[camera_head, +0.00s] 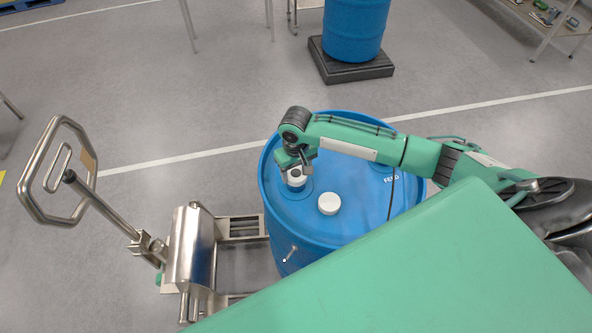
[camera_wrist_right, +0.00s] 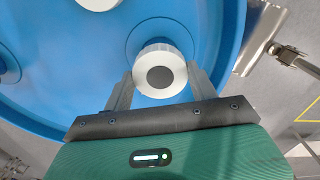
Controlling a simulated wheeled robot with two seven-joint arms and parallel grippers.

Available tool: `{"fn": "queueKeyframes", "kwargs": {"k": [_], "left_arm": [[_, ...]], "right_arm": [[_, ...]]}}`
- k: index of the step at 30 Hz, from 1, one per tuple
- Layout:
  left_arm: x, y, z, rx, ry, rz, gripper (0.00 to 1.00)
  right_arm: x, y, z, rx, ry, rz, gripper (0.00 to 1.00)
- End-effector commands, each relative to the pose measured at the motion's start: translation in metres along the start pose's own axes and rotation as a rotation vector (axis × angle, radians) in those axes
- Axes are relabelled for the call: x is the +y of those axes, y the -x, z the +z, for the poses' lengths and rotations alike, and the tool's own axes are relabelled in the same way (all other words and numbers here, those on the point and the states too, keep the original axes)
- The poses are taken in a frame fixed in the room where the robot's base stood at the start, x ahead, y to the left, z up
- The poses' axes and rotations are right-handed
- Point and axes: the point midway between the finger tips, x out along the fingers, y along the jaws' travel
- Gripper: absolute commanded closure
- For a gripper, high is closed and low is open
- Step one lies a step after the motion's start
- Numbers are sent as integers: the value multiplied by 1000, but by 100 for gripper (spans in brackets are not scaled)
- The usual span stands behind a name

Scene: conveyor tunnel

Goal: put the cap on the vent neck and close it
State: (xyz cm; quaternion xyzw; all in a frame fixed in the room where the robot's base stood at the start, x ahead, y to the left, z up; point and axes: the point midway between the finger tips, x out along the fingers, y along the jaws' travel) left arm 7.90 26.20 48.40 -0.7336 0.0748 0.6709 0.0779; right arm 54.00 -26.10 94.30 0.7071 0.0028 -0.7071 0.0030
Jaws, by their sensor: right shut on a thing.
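A white ribbed cap (camera_wrist_right: 160,75) with a dark grey disc in its top sits between the fingers of my right gripper (camera_wrist_right: 160,82). The gripper is shut on its sides. In the head view the cap (camera_head: 296,182) is at the left part of the blue drum's top, and my right gripper (camera_head: 300,164) is over it. The cap lies over a round recess in the drum top (camera_wrist_right: 60,70). The vent neck is hidden under the cap, and I cannot tell whether the cap is seated. My left gripper is out of view.
A larger white round piece (camera_head: 328,204) is on the drum top close by. A metal drum trolley (camera_head: 192,250) with a looped handle (camera_head: 37,205) stands left of the drum. Another blue drum (camera_head: 355,28) stands on a dark pallet (camera_head: 350,67) behind. Open floor lies between.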

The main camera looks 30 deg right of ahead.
Motion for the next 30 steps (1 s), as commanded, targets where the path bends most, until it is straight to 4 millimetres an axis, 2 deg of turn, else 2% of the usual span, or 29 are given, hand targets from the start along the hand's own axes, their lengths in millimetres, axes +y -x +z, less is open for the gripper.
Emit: {"fn": "queueKeyframes", "kwargs": {"k": [4, 30], "left_arm": [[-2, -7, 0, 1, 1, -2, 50], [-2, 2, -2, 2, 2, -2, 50]], "right_arm": [[0, -6, 0, 0, 0, 0, 63], [0, -11, 0, 0, 0, 1, 63]]}}
